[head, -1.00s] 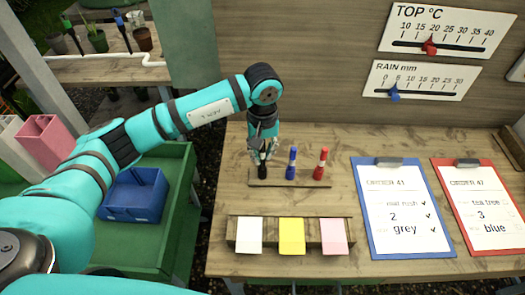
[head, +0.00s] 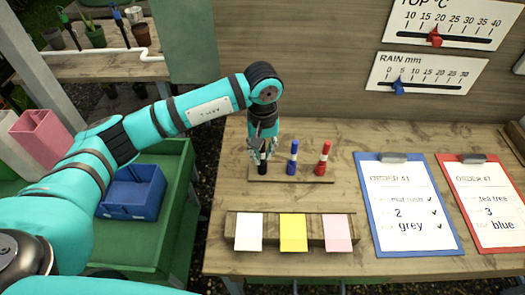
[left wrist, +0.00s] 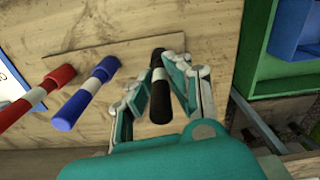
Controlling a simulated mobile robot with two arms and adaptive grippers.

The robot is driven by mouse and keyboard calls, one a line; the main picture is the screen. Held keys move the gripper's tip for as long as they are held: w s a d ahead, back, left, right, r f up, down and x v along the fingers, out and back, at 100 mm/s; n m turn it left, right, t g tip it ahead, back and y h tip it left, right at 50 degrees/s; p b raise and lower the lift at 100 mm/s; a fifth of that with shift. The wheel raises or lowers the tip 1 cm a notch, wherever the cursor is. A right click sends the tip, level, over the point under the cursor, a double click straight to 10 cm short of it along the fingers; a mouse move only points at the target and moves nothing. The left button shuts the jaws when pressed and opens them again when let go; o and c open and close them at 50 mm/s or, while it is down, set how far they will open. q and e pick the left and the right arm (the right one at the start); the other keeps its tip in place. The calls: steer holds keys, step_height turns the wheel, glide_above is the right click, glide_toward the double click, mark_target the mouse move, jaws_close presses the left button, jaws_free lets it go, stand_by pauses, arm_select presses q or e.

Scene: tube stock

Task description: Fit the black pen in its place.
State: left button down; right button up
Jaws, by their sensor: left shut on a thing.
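The black pen (head: 263,158) is upright at the left end of the low wooden pen strip (head: 313,179). My left gripper (head: 263,143) comes down over it from above, with its fingers shut on it. In the left wrist view the black pen (left wrist: 160,98) stands between the two fingers (left wrist: 160,90), and its far end is at the strip (left wrist: 134,52). I cannot tell whether that end is seated in the strip or just above it. The blue pen (head: 292,158) and red pen (head: 323,159) stand upright in the strip. My right gripper is out of view.
A wooden block with white, yellow and pink notes (head: 293,232) lies in front of the strip. A blue clipboard (head: 408,205) and a red clipboard (head: 487,200) lie to the right. A blue bin (head: 132,192) stands in the green cart at left.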

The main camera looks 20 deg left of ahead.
arm_select(q)
steer(key=c, duration=1.2)
jaws_free()
step_height(320, 180, up, 12)
steer(key=shift+f, duration=0.1)
